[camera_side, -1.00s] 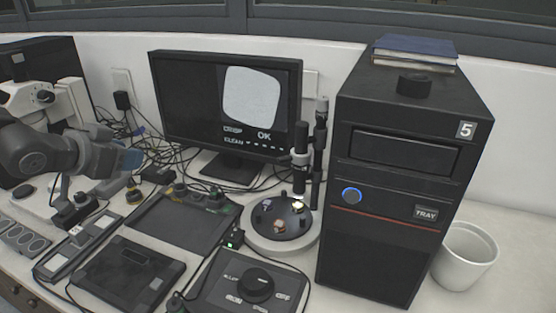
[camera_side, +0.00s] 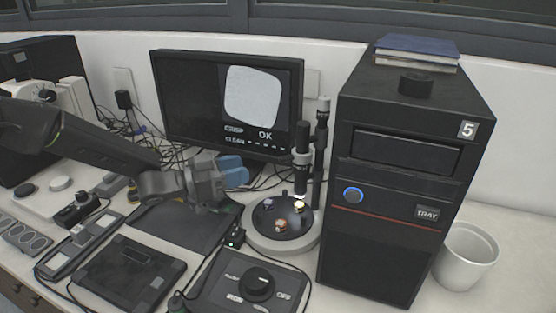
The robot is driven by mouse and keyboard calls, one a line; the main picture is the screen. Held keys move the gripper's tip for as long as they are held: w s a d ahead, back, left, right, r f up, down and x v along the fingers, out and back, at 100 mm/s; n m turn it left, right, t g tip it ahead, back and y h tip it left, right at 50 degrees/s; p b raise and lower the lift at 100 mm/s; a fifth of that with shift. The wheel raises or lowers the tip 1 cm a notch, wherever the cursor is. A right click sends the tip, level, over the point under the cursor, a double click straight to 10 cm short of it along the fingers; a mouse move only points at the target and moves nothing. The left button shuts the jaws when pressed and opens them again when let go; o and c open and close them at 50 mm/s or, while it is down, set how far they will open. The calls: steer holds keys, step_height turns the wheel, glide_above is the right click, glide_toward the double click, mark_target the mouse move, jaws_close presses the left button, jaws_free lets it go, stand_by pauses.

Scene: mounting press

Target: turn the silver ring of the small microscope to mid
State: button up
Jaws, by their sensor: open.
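The small microscope (camera_side: 302,138) stands upright on a post behind a round black stage, right of the monitor. Its silver ring (camera_side: 302,158) is a light band around the lower part of the dark tube. My gripper (camera_side: 236,172), with blue fingertips, is left of the microscope and apart from it, in front of the monitor's lower edge. It is open and nothing shows between its fingers. The ring's setting marks are too small to read.
The round stage (camera_side: 266,216) holds several small samples. The monitor (camera_side: 184,105) shows a pale shape and "OK". A black tower (camera_side: 375,255) marked 5 stands close on the microscope's right. A knob box (camera_side: 225,296) and cables lie in front. A white bin (camera_side: 466,262) stands far right.

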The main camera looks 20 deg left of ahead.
mark_target(296, 156)
steer(key=x, duration=1)
steer(key=shift+c, duration=0.4)
jaws_close()
